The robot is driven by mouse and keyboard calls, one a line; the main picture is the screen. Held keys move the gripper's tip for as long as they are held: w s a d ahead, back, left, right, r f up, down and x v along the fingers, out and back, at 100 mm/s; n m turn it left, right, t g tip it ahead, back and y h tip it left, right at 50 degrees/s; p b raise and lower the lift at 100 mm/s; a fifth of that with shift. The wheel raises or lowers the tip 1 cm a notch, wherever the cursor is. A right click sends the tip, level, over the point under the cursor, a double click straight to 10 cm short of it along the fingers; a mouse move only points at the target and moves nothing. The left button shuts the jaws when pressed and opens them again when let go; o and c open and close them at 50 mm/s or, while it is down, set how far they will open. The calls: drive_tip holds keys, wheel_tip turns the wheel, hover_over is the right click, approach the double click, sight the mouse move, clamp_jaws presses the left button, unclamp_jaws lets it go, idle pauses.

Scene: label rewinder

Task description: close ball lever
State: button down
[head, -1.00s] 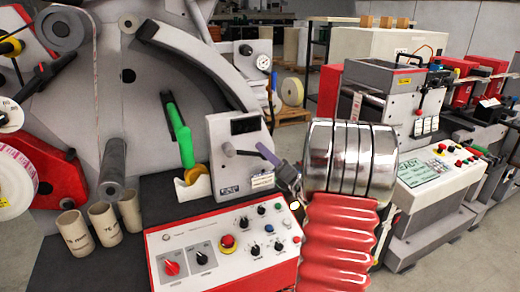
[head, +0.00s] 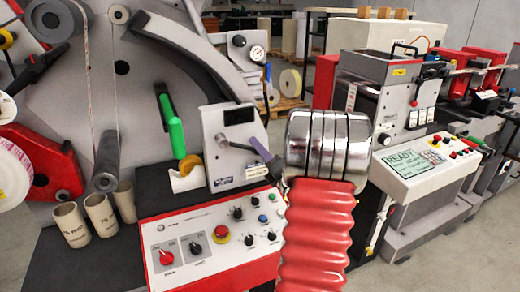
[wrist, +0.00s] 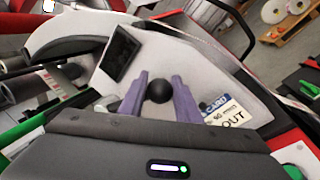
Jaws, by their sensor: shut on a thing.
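The ball lever (head: 237,146) is on the front of the grey box-shaped unit. In the head view its dark rod runs from a round hub rightward and slightly down to my gripper (head: 263,152). The black ball (wrist: 159,90) shows in the wrist view between the two purple fingers of my gripper (wrist: 159,80). The fingers are closed in on both sides of it. In the head view the ball end is hidden behind the purple finger, and my arm covers the area right of it.
The red-edged control panel (head: 215,240) with knobs and a red button lies just below. Several cardboard cores (head: 101,215) stand at left. A screen console (head: 412,165) is at right.

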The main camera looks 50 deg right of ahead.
drive_tip(key=c, duration=1.4)
unclamp_jaws()
drive_tip(key=shift+w+a+f, duration=0.15)
drive_tip(key=shift+a+f, duration=0.3)
drive_tip(key=shift+a, duration=0.05)
drive_tip(key=shift+o, duration=0.6)
drive_tip(key=shift+d, duration=0.1)
drive_tip(key=shift+s, duration=0.4)
drive_tip(key=v, duration=1.3)
drive_tip(key=shift+n, duration=0.3)
